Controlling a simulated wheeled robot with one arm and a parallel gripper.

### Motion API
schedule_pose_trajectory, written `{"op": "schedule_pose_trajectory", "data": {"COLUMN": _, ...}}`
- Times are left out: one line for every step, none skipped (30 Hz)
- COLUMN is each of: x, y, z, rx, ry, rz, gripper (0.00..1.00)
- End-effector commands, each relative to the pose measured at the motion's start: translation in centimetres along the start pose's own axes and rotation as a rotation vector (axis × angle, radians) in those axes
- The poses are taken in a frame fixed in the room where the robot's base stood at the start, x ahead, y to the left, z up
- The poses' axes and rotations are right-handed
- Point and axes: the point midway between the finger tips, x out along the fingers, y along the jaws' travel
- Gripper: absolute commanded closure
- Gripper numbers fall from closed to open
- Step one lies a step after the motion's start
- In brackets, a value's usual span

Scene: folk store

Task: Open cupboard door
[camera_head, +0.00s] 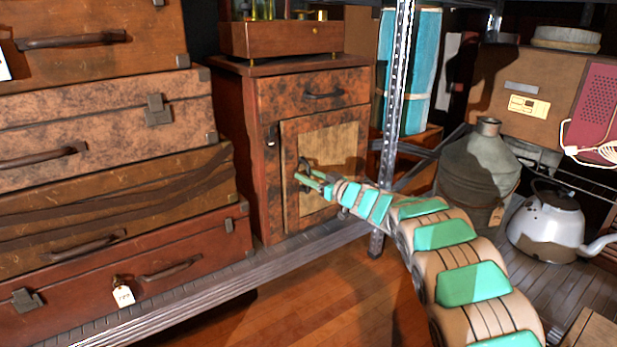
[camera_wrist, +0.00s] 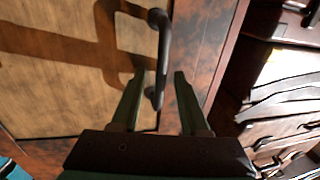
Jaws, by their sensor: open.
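The wooden cupboard (camera_head: 262,163) stands at the middle of the head view, with a drawer (camera_head: 335,88) above its door. The door (camera_head: 345,150) has a light panel in a mottled brown frame. It looks shut or nearly so; I cannot tell if there is a gap. The door's dark upright handle (camera_wrist: 163,45) is near its left side in the head view. My gripper (camera_wrist: 159,76) is open at the handle, with the handle's lower end between its fingers. It also shows in the head view (camera_head: 309,179). I cannot tell whether a finger touches the handle.
Stacked suitcases (camera_head: 110,180) stand close on the left. A metal shelf post (camera_head: 394,100) rises right of the cupboard, near my arm. A metal can (camera_head: 475,170) and a white kettle (camera_head: 545,225) are at the right. The wooden floor (camera_head: 310,300) in front is clear.

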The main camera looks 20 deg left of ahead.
Motion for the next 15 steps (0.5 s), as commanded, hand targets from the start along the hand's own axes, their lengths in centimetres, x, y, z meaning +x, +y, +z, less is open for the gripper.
{"op": "schedule_pose_trajectory", "data": {"x": -0.01, "y": 0.00, "z": 0.00, "rx": 0.000, "ry": 0.000, "rz": 0.000, "gripper": 0.55}}
{"op": "schedule_pose_trajectory", "data": {"x": -0.01, "y": 0.00, "z": 0.01, "rx": 0.000, "ry": 0.000, "rz": 0.000, "gripper": 0.55}}
{"op": "schedule_pose_trajectory", "data": {"x": -0.01, "y": 0.00, "z": 0.00, "rx": 0.000, "ry": 0.000, "rz": 0.000, "gripper": 0.55}}
{"op": "schedule_pose_trajectory", "data": {"x": -0.01, "y": -0.01, "z": 0.00, "rx": 0.000, "ry": 0.000, "rz": 0.000, "gripper": 0.55}}
{"op": "schedule_pose_trajectory", "data": {"x": -0.02, "y": -0.01, "z": 0.01, "rx": 0.000, "ry": 0.000, "rz": 0.000, "gripper": 0.59}}
{"op": "schedule_pose_trajectory", "data": {"x": -0.02, "y": -0.01, "z": 0.01, "rx": 0.000, "ry": 0.000, "rz": 0.000, "gripper": 0.63}}
{"op": "schedule_pose_trajectory", "data": {"x": -0.02, "y": -0.01, "z": 0.01, "rx": 0.000, "ry": 0.000, "rz": 0.000, "gripper": 0.67}}
{"op": "schedule_pose_trajectory", "data": {"x": -0.02, "y": -0.01, "z": 0.01, "rx": 0.000, "ry": 0.000, "rz": 0.000, "gripper": 0.70}}
{"op": "schedule_pose_trajectory", "data": {"x": -0.02, "y": -0.01, "z": 0.01, "rx": 0.000, "ry": 0.000, "rz": 0.000, "gripper": 0.74}}
{"op": "schedule_pose_trajectory", "data": {"x": -0.03, "y": -0.01, "z": 0.02, "rx": 0.000, "ry": 0.000, "rz": 0.000, "gripper": 0.78}}
{"op": "schedule_pose_trajectory", "data": {"x": -0.03, "y": -0.01, "z": 0.02, "rx": 0.000, "ry": 0.000, "rz": 0.000, "gripper": 0.81}}
{"op": "schedule_pose_trajectory", "data": {"x": -0.02, "y": -0.01, "z": 0.02, "rx": 0.000, "ry": 0.000, "rz": 0.000, "gripper": 0.86}}
{"op": "schedule_pose_trajectory", "data": {"x": -0.03, "y": -0.01, "z": 0.02, "rx": 0.000, "ry": 0.000, "rz": 0.000, "gripper": 0.89}}
{"op": "schedule_pose_trajectory", "data": {"x": -0.03, "y": -0.01, "z": 0.03, "rx": 0.000, "ry": 0.000, "rz": 0.000, "gripper": 0.93}}
{"op": "schedule_pose_trajectory", "data": {"x": -0.03, "y": -0.01, "z": 0.03, "rx": 0.000, "ry": 0.000, "rz": 0.000, "gripper": 0.97}}
